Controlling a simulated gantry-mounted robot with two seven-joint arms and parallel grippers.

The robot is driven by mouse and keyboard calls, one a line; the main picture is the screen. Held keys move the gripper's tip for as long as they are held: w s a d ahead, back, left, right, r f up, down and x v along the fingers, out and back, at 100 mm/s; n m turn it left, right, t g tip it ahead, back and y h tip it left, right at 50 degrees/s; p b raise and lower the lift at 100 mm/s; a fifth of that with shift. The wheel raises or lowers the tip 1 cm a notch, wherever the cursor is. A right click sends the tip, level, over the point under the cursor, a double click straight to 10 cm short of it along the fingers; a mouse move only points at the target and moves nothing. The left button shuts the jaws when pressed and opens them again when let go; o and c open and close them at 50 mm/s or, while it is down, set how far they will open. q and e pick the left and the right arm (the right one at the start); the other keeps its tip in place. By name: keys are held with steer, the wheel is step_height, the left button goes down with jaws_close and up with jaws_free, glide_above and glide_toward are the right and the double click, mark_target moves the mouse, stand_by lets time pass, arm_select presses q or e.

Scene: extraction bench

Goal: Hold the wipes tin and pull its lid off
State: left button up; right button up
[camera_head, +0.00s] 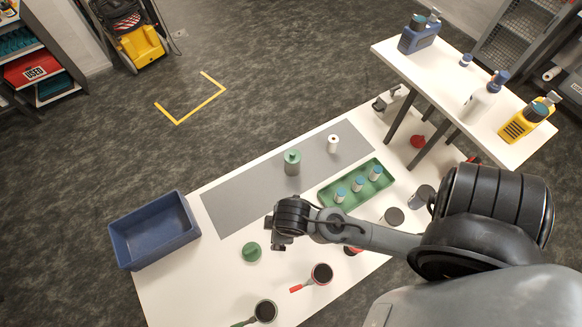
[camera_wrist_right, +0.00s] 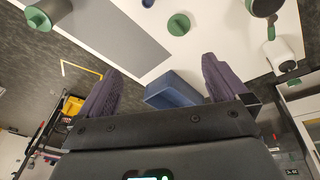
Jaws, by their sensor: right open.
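The wipes tin appears to be the grey-green canister (camera_head: 292,164) standing upright on the grey mat in the head view. Its green lid (camera_head: 292,155) with a knob sits on top. My right gripper (camera_head: 277,243) is over the near side of the table, in front of the tin and apart from it. In the right wrist view its two fingers (camera_wrist_right: 160,75) are spread with nothing between them. My left gripper is not in view.
A loose green disc (camera_head: 252,252) lies near my right gripper. A blue bin (camera_head: 125,243) stands at the table's left end. Dark-filled cups (camera_head: 265,311) stand in front. The mat's left part (camera_head: 235,195) is clear.

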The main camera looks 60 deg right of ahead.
steer(key=w+f+n+h+b, duration=0.1)
steer(key=w+f+n+b, duration=0.15)
steer(key=f, duration=0.25)
steer(key=w+d+f+n+h+b, duration=0.1)
steer(key=f+b, duration=0.3)
steer(key=f, duration=0.1)
steer(key=w+f+n+h+b, duration=0.1)
steer(key=w+f+n+b, duration=0.15)
steer(key=f, duration=0.25)
steer(key=n+g+h+b, duration=0.4)
steer(key=n+h+b, duration=0.2)
steer(key=h+b, duration=0.55)
glide_toward(289, 165)
steer(key=d+y+b, duration=0.1)
steer(key=d, duration=0.2)
steer(key=b+x, duration=0.5)
steer(key=shift+s+a+f+b, duration=0.1)
steer(key=shift+b, duration=0.3)
steer(key=shift+d+b, duration=0.45)
steer(key=shift+b, duration=0.05)
